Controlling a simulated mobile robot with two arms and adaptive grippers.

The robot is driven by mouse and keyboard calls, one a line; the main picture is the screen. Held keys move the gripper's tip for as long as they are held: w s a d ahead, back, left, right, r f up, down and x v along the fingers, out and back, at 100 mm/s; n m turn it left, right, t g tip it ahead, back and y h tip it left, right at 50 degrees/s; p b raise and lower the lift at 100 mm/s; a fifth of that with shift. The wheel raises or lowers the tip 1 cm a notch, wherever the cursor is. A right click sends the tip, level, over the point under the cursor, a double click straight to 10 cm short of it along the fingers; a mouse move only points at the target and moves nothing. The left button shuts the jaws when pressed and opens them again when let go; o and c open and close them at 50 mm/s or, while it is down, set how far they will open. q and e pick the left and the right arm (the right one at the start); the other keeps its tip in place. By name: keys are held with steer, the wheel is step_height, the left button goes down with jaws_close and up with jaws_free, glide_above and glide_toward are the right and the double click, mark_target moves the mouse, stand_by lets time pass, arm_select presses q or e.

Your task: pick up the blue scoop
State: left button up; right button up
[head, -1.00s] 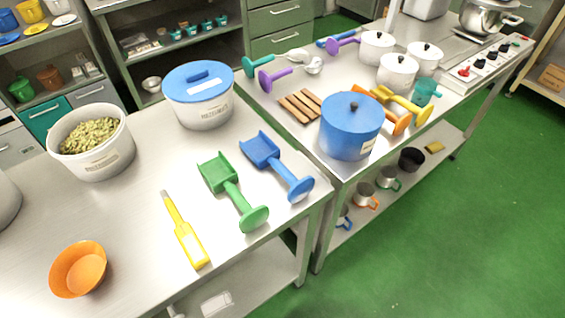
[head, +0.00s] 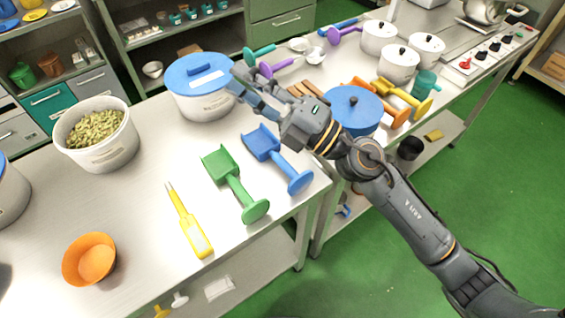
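The blue scoop (head: 263,146) lies on the near steel table, its pan pointing back left and its round-ended handle toward the right front edge. Nothing holds it. My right gripper (head: 238,80) is above and behind the scoop, near the blue-lidded tub, pointing left. Its two fingers look spread apart, with nothing seen between them. My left gripper is not in view.
A blue-lidded white tub (head: 202,103) stands behind. My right arm partly hides a blue pot (head: 354,106) on the far table. An orange bowl (head: 91,260) stands front left.

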steer(key=s+a+f+n+g+h, duration=0.1)
steer(key=s+a+f+n+g, duration=0.2)
steer(key=n+g, duration=0.3)
steer(key=n+h, duration=0.5)
steer(key=h, duration=1)
glide_toward(284, 160)
steer(key=shift+g, duration=0.4)
steer(key=x, duration=0.1)
steer(key=p+x, duration=0.1)
steer(key=x, duration=0.1)
steer(key=p+x, duration=0.1)
steer(key=x, duration=0.1)
steer(key=shift+w+a+r, duration=0.15)
steer(key=shift+w+a, duration=0.05)
steer(key=shift+w, duration=0.1)
steer(key=shift+w+a+f, duration=0.1)
steer(key=shift+a+f, duration=0.1)
steer(key=shift+f, duration=0.35)
steer(key=shift+a+f+p, duration=0.1)
steer(key=shift+f+p, duration=0.15)
steer(key=shift+p, duration=0.25)
steer(key=p+x, duration=0.1)
steer(key=x, duration=0.2)
steer(key=shift+w+f, duration=0.1)
steer(key=shift+f, duration=0.2)
steer(key=shift+w+a+f, duration=0.1)
steer(key=shift+a+f, duration=0.05)
steer(key=shift+f, duration=0.35)
jaws_close()
